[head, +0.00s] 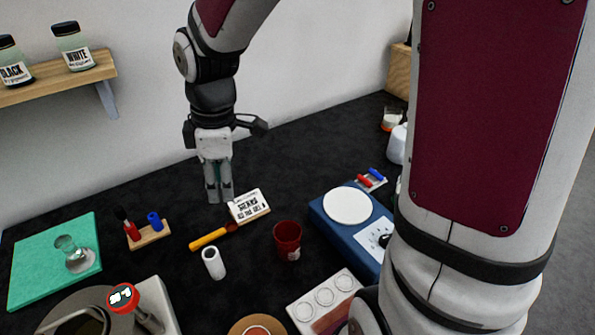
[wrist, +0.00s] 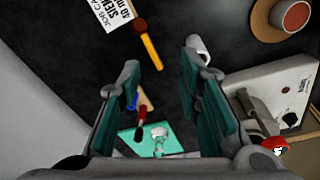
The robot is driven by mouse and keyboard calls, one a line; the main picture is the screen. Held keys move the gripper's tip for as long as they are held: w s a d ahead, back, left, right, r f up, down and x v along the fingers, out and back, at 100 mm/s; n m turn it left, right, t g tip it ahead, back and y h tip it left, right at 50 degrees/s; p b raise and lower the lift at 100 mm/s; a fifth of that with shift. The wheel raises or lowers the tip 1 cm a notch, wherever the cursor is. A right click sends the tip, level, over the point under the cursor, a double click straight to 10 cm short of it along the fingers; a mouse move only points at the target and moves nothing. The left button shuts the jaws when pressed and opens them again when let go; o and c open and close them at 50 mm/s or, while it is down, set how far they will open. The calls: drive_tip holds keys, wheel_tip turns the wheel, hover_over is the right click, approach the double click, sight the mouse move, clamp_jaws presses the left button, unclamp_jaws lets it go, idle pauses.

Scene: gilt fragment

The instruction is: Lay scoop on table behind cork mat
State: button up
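A short tool with an orange-yellow handle and a dark red head lies on the black table (head: 207,238); it looks like the scoop, though its head is too small to be sure. It also shows in the wrist view (wrist: 151,46). My gripper (head: 220,197) points down above the table's back part, behind the tool. Its fingers are apart and empty in the wrist view (wrist: 163,85).
A job card (head: 248,206) stands beside the tool's head. A white cylinder (head: 213,263), red cup (head: 287,240), blue scale (head: 330,222) and small wooden rack (head: 150,236) stand around it. A green mat (head: 38,265) lies left.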

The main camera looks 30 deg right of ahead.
drive_tip(key=s+d+r+m+t, duration=0.2)
drive_tip(key=s+r+m, duration=0.3)
drive_tip(key=s, duration=0.3)
drive_tip(key=s+d+r+m+t, duration=0.2)
drive_tip(key=s+d+r+m, duration=0.2)
drive_tip(key=s+r+m, duration=0.2)
drive_tip(key=shift+s+d+r+m+h, duration=0.15)
drive_tip(key=shift+s+r+m+h, duration=0.2)
drive_tip(key=shift+s+m, duration=1.1)
drive_tip(key=shift+s+f, duration=0.1)
drive_tip(key=shift+s, duration=0.05)
